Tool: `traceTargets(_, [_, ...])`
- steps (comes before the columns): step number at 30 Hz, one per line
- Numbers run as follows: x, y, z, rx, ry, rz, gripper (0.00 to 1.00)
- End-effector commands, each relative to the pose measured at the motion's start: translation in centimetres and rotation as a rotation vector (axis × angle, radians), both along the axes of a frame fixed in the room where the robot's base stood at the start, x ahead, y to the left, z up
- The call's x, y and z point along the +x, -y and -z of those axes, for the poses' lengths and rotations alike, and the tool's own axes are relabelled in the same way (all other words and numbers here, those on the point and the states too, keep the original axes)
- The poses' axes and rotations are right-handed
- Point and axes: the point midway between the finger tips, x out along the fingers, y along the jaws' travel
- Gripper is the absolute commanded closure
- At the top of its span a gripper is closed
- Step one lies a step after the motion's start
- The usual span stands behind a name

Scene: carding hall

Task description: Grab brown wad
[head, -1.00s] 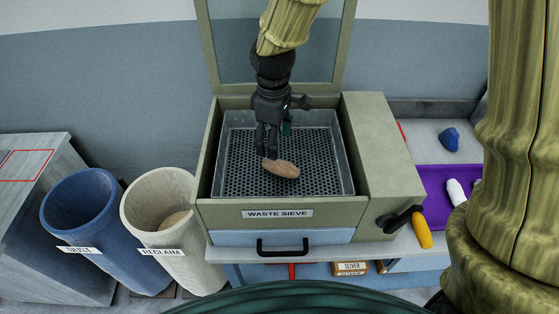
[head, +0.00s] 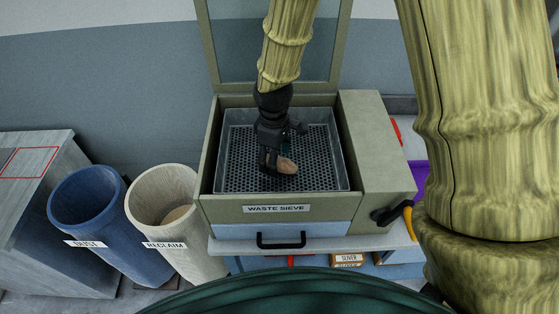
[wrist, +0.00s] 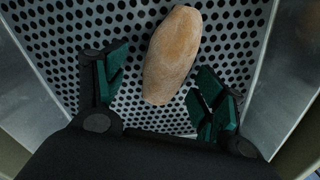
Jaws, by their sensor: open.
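The brown wad (head: 286,166) lies on the perforated floor of the waste sieve tray (head: 232,182). In the wrist view the wad (wrist: 172,55) is a long, tan-brown lump, its near end level with the space between my fingertips. My gripper (wrist: 158,88) is open, with green pads on either side of the wad's near end and gaps on both sides. In the head view my gripper (head: 271,166) is down in the tray and hides the wad's left part. Whether the fingers touch the mesh is unclear.
Metal tray walls (wrist: 285,80) stand close around my gripper. A RECLAIM bin (head: 160,190) and a blue DUST bin (head: 90,215) stand at left. The sieve's crank (head: 390,215) is at right, and its raised glass lid (head: 285,40) is behind.

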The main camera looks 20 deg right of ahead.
Motion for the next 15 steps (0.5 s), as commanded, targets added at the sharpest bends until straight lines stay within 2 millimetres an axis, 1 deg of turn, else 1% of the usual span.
traceTargets(6, [-0.02,-0.01,0.96,0.000,0.000,0.000,0.30])
traceTargets(14, [-0.01,-0.02,1.08,0.000,0.001,-0.001,0.30])
traceTargets(15, [-0.01,-0.02,1.08,0.000,0.001,-0.001,0.38])
